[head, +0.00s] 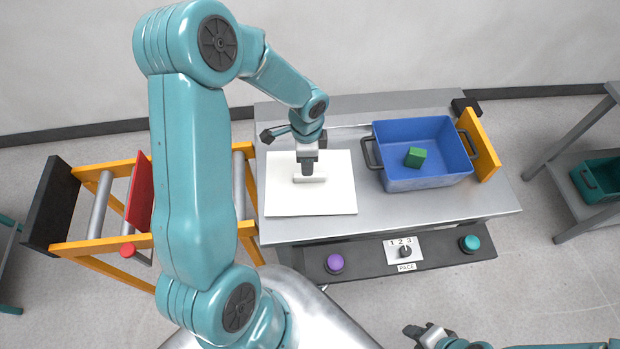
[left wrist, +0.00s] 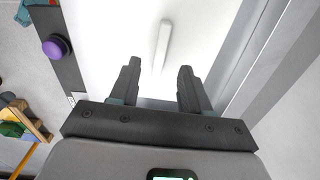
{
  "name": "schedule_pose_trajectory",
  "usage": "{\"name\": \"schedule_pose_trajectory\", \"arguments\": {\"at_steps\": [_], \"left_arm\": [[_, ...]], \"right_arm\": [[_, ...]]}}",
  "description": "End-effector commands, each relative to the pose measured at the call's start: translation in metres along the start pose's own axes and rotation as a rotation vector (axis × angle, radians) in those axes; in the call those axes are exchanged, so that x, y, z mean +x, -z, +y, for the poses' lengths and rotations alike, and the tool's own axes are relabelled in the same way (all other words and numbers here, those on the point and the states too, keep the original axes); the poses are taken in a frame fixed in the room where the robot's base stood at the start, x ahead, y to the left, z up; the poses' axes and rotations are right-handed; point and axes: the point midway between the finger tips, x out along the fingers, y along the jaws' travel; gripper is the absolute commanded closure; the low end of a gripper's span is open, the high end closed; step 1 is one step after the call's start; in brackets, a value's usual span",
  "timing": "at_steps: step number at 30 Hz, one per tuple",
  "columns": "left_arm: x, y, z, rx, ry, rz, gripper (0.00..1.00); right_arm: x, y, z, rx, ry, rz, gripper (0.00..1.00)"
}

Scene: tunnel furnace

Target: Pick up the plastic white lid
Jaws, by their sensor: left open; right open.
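The white lid (head: 285,199) is a flat square plate lying on the grey table, with a raised bar handle (head: 315,180) at its middle. In the left wrist view the lid (left wrist: 112,35) fills the middle of the picture, and its handle (left wrist: 163,45) points away from me between the lines of the fingers. My left gripper (left wrist: 159,68) is open and empty, above the lid and close to the handle. In the head view it points down at the handle and hides part of it. My right gripper (head: 430,331) is open and empty at the bottom edge, away from the table.
A blue bin (head: 420,183) with a green cube (head: 415,157) stands right of the lid, beside an orange panel (head: 480,144). A control panel with a purple button (head: 334,263), a dial (head: 405,252) and a teal button (head: 469,243) runs along the table's front. An orange roller frame (head: 105,245) stands left.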

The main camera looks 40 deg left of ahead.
Motion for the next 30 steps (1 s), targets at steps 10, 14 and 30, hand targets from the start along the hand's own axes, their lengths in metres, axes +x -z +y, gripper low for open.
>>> {"name": "schedule_pose_trajectory", "arguments": {"at_steps": [10, 14, 30], "left_arm": [[0.038, 0.002, -0.002, 0.001, -0.003, -0.002, 0.53], [0.060, 0.005, -0.003, 0.001, -0.003, -0.001, 0.53], [0.077, 0.007, -0.005, 0.000, 0.001, 0.000, 1.00]], "right_arm": [[-0.002, 0.000, -0.001, 0.000, 0.000, 0.001, 0.57], [-0.004, 0.000, -0.002, 0.000, 0.000, 0.001, 0.57], [-0.003, 0.000, -0.001, 0.000, 0.000, 0.001, 0.57]]}}
